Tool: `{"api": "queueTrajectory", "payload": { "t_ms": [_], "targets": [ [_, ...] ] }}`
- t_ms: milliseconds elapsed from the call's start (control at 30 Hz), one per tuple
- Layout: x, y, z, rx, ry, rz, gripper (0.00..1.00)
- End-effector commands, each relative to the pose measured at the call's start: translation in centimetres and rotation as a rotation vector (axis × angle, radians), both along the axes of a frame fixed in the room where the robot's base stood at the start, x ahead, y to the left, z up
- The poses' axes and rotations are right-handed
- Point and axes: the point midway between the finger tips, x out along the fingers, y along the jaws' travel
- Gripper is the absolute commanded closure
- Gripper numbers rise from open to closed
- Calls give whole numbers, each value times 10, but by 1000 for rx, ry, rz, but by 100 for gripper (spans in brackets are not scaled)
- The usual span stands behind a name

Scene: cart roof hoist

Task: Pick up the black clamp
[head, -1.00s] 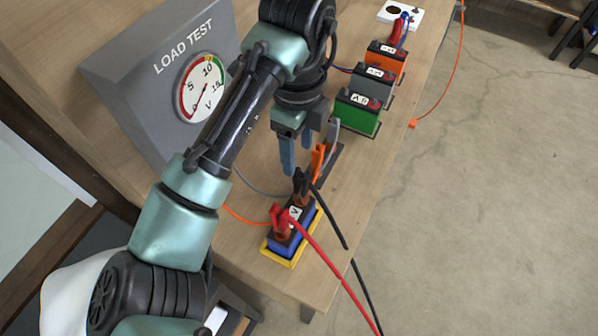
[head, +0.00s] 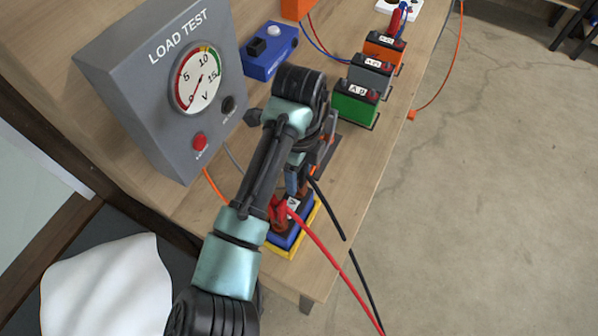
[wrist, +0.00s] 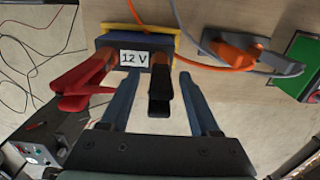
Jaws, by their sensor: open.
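The black clamp (wrist: 160,92) is on the terminal at the right end of the blue 12 V battery (wrist: 136,44) in the wrist view. My gripper (wrist: 156,78) is open, with one blue finger on each side of the black clamp's handles and a visible gap to each. In the head view my gripper (head: 297,184) is over the far end of the battery (head: 287,238), and my arm mostly hides the black clamp. The clamp's black cable (head: 328,209) runs off the table's front edge.
A red clamp (wrist: 84,82) grips the battery's other terminal, close to my left finger. Orange clamps (wrist: 237,50) lie on a grey holder to the right. The load tester (head: 165,85) stands at the back; a green battery (head: 356,102) stands farther along the table.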

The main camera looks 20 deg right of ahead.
Motion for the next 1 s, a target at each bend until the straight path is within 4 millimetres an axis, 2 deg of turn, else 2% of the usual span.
{"api": "queueTrajectory", "payload": {
  "t_ms": [167, 500, 1000],
  "targets": [
    [0, 0, 0, 0, 0, 0, 38],
    [0, 0, 0, 0, 0, 1, 99],
    [0, 0, 0, 0, 0, 1, 100]
  ]
}}
